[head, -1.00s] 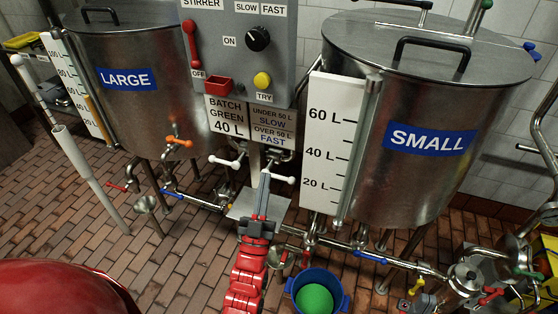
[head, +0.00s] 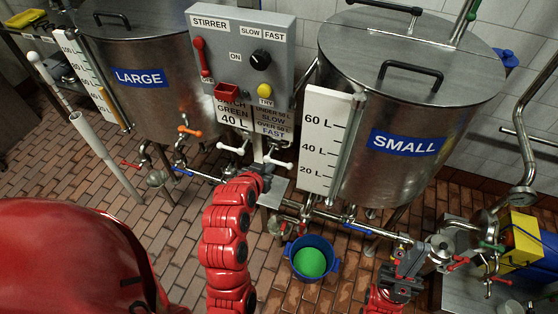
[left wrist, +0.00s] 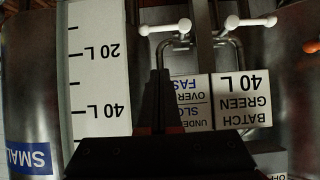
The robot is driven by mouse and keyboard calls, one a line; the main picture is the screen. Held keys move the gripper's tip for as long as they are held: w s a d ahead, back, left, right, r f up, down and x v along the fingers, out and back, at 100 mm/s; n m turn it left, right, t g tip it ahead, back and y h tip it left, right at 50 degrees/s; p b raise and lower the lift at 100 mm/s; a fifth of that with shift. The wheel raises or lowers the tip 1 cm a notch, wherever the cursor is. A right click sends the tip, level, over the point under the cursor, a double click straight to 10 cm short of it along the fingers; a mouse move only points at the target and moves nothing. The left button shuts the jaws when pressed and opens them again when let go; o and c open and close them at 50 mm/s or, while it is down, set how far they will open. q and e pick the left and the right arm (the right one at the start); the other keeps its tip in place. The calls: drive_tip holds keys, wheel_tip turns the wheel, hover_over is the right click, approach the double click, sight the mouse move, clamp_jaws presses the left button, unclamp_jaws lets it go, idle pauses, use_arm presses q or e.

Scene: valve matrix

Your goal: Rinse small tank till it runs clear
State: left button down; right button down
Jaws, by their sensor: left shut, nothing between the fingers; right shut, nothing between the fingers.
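The steel small tank (head: 385,185) stands at the right in the head view, with a blue SMALL label and a litre scale (head: 325,140). Its level cannot be read clearly. Two white-handled valves (head: 278,163) sit left of it, below the signs. My left gripper (head: 266,170) is just by these handles; in the left wrist view it is shut and empty (left wrist: 160,75), its fingers pointing toward the white handles (left wrist: 172,27), contact unclear. My right gripper (head: 408,258) is shut by the pipework at the lower right. A blue bucket (head: 335,266) holding green stands below the small tank.
The large tank (head: 150,105) stands at the left with an orange-handled valve (head: 190,131). The grey stirrer box (head: 235,60) hangs between the tanks. Pipes with blue handles (head: 357,226) run low above the brick floor. A yellow container (head: 522,245) is at the right.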

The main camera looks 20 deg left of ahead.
use_arm(q)
drive_tip(key=b, duration=1)
hover_over(281, 164)
drive_tip(key=s, duration=0.3)
wheel_tip(281, 164, down, 6)
drive_tip(key=shift+w+f+p, duration=0.25)
drive_tip(key=shift+f, duration=0.65)
drive_tip(key=shift+w+f+p, duration=0.2)
drive_tip(key=shift+f+p, duration=0.05)
drive_tip(key=shift+f, duration=0.6)
